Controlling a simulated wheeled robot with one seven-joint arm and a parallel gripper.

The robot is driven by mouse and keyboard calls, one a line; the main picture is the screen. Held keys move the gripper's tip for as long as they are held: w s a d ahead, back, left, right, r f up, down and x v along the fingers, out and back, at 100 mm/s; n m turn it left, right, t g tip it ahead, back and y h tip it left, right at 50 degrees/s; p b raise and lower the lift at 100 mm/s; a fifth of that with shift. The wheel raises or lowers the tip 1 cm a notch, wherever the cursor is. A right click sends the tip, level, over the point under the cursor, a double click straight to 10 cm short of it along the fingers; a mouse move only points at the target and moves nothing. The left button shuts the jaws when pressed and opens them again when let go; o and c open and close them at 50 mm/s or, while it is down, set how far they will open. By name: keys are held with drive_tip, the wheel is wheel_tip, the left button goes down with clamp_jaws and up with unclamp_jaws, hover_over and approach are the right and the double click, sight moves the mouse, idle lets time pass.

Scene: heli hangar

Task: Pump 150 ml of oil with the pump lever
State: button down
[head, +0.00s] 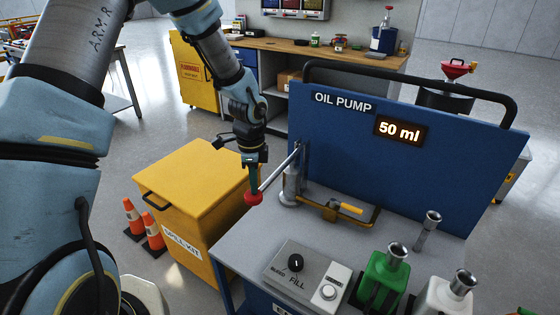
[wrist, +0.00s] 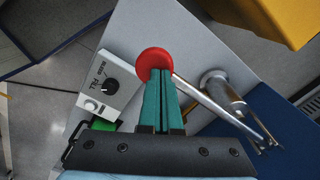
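The oil pump has a blue panel (head: 440,150) with a display (head: 400,131) that reads 50 ml. Its metal pump lever (head: 278,170) slopes down to the left from the post (head: 290,187) and ends in a red knob (head: 253,198). In the wrist view the red knob (wrist: 153,62) shows at the fingertips, with the lever (wrist: 202,102) running down to the right. My gripper (head: 253,182) is just above the knob, fingers pointing down and closed together, not around it. I cannot tell whether the tips touch the knob.
A control box (head: 308,279) with a black knob and a button sits at the bench front. Green (head: 385,275) and white (head: 446,295) containers stand to its right. A yellow spill-kit box (head: 185,190) stands left of the bench, with orange cones (head: 152,232) beside it.

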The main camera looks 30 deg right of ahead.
wheel_tip(320, 180, down, 3)
drive_tip(key=shift+s+f+b, duration=0.1)
drive_tip(key=shift+b, duration=0.65)
drive_tip(key=shift+r, duration=0.25)
wheel_tip(320, 180, up, 12)
drive_tip(key=p, duration=1.1)
drive_tip(key=shift+r, duration=0.2)
drive_tip(key=shift+f, duration=0.1)
